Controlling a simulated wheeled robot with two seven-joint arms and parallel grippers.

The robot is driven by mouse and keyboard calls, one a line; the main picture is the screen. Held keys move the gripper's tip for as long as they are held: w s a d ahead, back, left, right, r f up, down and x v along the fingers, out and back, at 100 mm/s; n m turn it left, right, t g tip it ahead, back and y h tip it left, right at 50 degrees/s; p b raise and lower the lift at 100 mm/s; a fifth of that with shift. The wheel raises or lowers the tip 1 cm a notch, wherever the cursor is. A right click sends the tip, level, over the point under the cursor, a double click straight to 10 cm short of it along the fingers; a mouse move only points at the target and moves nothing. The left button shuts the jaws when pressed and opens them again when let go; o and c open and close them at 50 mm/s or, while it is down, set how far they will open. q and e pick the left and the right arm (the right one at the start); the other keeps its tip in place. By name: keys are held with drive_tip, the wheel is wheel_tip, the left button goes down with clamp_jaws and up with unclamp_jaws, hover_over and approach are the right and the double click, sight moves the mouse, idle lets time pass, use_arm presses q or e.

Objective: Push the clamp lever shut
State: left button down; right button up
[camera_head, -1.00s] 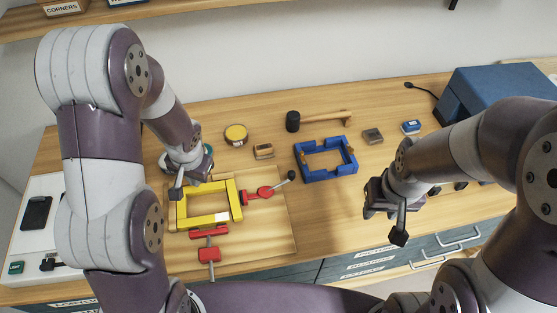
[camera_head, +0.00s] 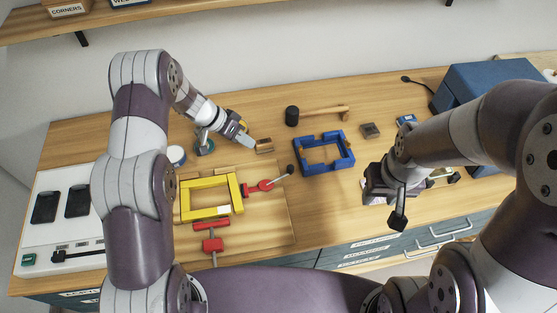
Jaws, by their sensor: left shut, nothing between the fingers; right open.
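A red toggle clamp (camera_head: 263,186) stands at the right side of the yellow frame (camera_head: 183,208). Its lever ends in a dark knob (camera_head: 290,169) and slants up to the right, away from the frame. A second red clamp (camera_head: 212,243) sits at the frame's front side, its handle toward the front edge. My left gripper (camera_head: 249,144) is shut and empty, behind the frame and near a small wooden block, apart from both clamps. My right gripper (camera_head: 376,197) is open and empty, to the right of the clamps near the front edge.
A blue frame (camera_head: 324,168) lies right of the knob. A mallet (camera_head: 318,113) and small wooden block (camera_head: 264,146) lie behind. A blue box (camera_head: 480,84) stands at the back right. A white tray (camera_head: 40,215) is at left.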

sight(277, 178)
use_arm(q)
drive_tip(key=shift+w, duration=0.1)
drive_tip(key=p+x, duration=0.2)
drive_tip(key=x, duration=0.8)
drive_tip(key=shift+p, duration=0.35)
drive_tip(key=s+d+p, duration=0.1)
drive_tip(key=d+p, duration=0.1)
drive_tip(key=shift+s+d, duration=0.35)
drive_tip(key=shift+d, duration=0.05)
drive_tip(key=shift+s+d, duration=0.2)
drive_tip(key=shift+d, duration=0.1)
drive_tip(key=shift+f, duration=0.1)
